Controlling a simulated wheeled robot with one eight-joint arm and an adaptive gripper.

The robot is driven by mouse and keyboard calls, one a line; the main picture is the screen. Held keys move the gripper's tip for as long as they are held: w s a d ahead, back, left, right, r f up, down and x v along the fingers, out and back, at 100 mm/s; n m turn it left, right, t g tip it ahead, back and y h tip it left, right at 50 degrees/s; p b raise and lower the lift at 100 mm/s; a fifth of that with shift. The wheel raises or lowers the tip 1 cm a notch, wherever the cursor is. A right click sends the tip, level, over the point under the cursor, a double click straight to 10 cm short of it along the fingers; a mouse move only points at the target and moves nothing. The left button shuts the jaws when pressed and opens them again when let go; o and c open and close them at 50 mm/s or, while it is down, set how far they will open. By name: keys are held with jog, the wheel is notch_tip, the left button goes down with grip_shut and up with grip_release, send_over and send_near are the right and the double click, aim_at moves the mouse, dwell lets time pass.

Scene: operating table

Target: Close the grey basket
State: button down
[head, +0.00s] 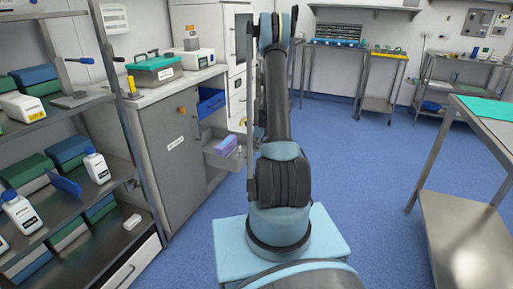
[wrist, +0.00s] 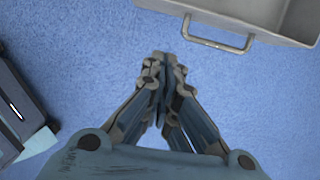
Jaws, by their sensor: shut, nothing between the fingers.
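The grey basket (head: 222,160) is a grey drawer pulled out from the low cabinet at left centre of the head view, with a purple box (head: 227,145) in it. In the wrist view the grey basket (wrist: 258,18) shows at the top right, with its metal handle (wrist: 215,45) on the side toward my gripper. My gripper (wrist: 160,62) has its fingers together and empty over the blue floor. It is left of the handle and apart from it. In the head view my arm hides the gripper.
A blue drawer (head: 211,103) above the grey basket also stands open. A shelf rack with bottles (head: 97,166) is at the left, and a metal table (head: 470,190) at the right. The blue floor (head: 370,170) between my arm and that table is clear.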

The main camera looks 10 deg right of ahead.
jog(key=w+a+f, duration=0.3)
jog(key=a+f, duration=0.1)
jog(key=f, duration=0.2)
jog(key=shift+w+a+f, duration=0.15)
jog(key=shift+a+f, duration=0.05)
jog(key=shift+a, duration=0.05)
dwell(0.3)
